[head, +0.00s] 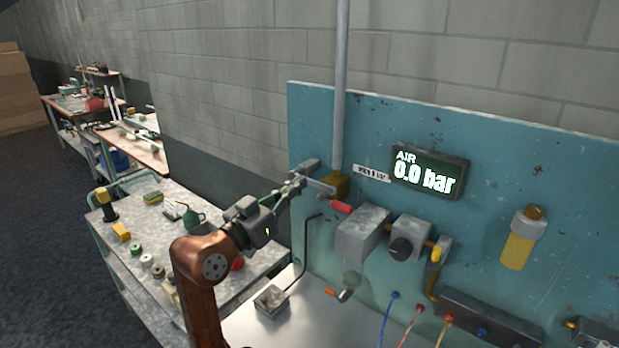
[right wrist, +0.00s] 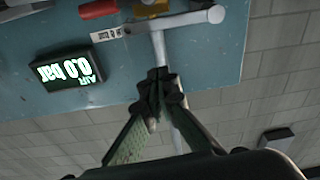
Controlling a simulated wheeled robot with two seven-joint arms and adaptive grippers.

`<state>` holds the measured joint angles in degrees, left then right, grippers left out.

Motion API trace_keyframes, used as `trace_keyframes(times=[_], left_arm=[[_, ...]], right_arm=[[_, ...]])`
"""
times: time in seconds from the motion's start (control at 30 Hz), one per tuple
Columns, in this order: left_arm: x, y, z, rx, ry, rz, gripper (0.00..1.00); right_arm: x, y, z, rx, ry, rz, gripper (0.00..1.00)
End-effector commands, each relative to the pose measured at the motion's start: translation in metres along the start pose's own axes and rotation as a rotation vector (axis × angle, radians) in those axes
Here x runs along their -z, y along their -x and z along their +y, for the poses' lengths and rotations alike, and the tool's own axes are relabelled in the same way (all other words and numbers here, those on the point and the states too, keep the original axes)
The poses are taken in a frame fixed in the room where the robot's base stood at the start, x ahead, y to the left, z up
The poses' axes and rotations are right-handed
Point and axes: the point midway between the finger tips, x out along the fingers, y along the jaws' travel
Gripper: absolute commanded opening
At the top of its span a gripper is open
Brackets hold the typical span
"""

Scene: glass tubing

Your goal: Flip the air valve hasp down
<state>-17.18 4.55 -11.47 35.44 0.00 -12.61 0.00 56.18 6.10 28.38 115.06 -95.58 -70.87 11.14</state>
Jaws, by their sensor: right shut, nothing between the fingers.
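The air valve has a brass body (head: 338,184) at the foot of a grey vertical pipe, on the blue panel. A red handle (head: 341,207) sits just below it. A light grey bar (head: 320,187), which looks like the hasp, reaches left from the valve. In the right wrist view, which is upside down, this bar (right wrist: 180,22) runs sideways to a rounded end, beside the brass body (right wrist: 150,8). My right gripper (head: 299,180) is shut and empty close to the bar. Its fingertips (right wrist: 158,84) overlap the pipe in the wrist view; I cannot tell contact. My left gripper is out of view.
The pressure display (head: 430,172) reads 0.0 bar, right of a small white label (head: 371,174). A grey box (head: 362,232) and a black knob (head: 402,248) stick out from the panel below. A cluttered metal bench (head: 180,240) stands left. Open floor lies far left.

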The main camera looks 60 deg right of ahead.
Motion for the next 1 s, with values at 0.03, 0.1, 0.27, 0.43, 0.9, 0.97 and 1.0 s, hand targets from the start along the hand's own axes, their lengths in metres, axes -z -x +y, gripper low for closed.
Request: trace_keyframes(times=[0.03, 0.1, 0.27, 0.43, 0.9, 0.97, 1.0], left_arm=[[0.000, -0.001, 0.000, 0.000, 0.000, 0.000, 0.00], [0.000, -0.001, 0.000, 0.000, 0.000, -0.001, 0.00], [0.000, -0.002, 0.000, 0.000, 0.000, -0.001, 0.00], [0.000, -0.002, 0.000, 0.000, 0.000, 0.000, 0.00], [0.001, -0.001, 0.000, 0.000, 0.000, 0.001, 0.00], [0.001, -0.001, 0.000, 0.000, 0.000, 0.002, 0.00], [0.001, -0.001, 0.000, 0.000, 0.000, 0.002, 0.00]], right_arm=[[0.000, 0.006, -0.001, 0.002, 0.000, 0.001, 0.00], [0.000, 0.013, -0.001, 0.001, 0.000, 0.001, 0.00], [0.001, 0.020, -0.001, 0.001, -0.001, 0.000, 0.00], [0.001, 0.020, 0.000, 0.001, -0.001, 0.001, 0.00], [0.001, 0.019, 0.000, 0.000, -0.001, 0.002, 0.00], [0.001, 0.017, 0.000, -0.001, -0.001, 0.002, 0.00], [0.002, 0.014, 0.000, -0.001, -0.001, 0.002, 0.00]])
